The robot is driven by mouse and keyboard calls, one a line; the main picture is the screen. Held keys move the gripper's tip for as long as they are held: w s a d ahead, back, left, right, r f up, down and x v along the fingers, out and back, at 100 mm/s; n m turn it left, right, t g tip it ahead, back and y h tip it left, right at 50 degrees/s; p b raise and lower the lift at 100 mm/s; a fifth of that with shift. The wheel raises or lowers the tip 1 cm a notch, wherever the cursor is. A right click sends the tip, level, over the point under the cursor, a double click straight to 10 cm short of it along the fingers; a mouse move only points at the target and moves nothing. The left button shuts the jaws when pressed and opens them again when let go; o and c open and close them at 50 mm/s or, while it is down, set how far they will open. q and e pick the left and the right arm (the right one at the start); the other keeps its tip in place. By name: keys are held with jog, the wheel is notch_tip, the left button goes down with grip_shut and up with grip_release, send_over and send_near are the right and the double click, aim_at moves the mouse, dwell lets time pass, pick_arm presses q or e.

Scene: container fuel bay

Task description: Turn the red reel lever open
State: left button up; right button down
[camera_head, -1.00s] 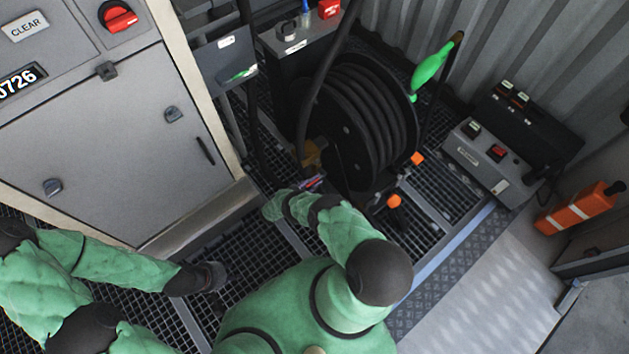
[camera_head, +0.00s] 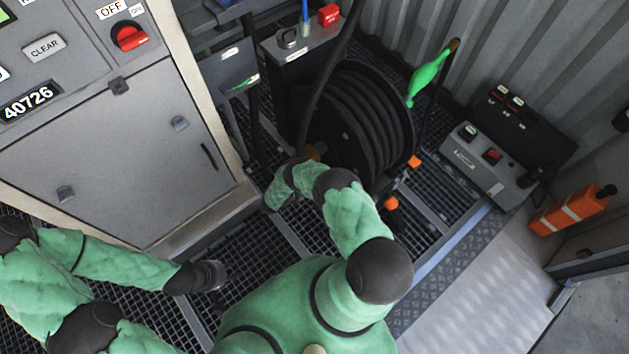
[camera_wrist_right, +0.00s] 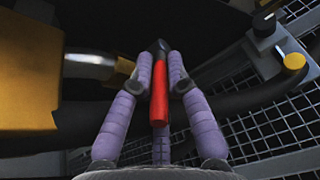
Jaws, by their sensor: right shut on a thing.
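The red reel lever (camera_wrist_right: 160,102) shows in the right wrist view, running from a dark pivot end to a rounded red end. My right gripper (camera_wrist_right: 159,84) has its purple fingers on both sides of the lever and is shut on it. In the head view my right arm hides this gripper and the lever beside the hose reel (camera_head: 358,110). My left gripper (camera_head: 210,277) is low at the left of the head view, over the grating, away from the reel. Its fingers are too dark to read.
A grey cabinet (camera_head: 130,160) with a red switch (camera_head: 130,38) stands at left. A green nozzle (camera_head: 427,75) is right of the reel. A control box (camera_head: 490,160) and orange case (camera_head: 572,210) stand farther right. Yellow fitting (camera_wrist_right: 30,80) and dark hose crowd the lever.

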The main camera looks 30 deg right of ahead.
jog(key=shift+d+r+y+p, duration=0.35)
jog(key=shift+r+y+p, duration=0.2)
jog(key=shift+y, duration=0.55)
jog(key=c, duration=1.2)
grip_release()
jog(key=shift+r, duration=0.1)
jog(key=shift+a, duration=0.15)
jog(key=shift+a+r, duration=0.2)
jog(key=shift+a, duration=0.05)
jog(key=v, duration=1.1)
jog(key=shift+w+r, duration=0.1)
jog(key=shift+r, duration=0.15)
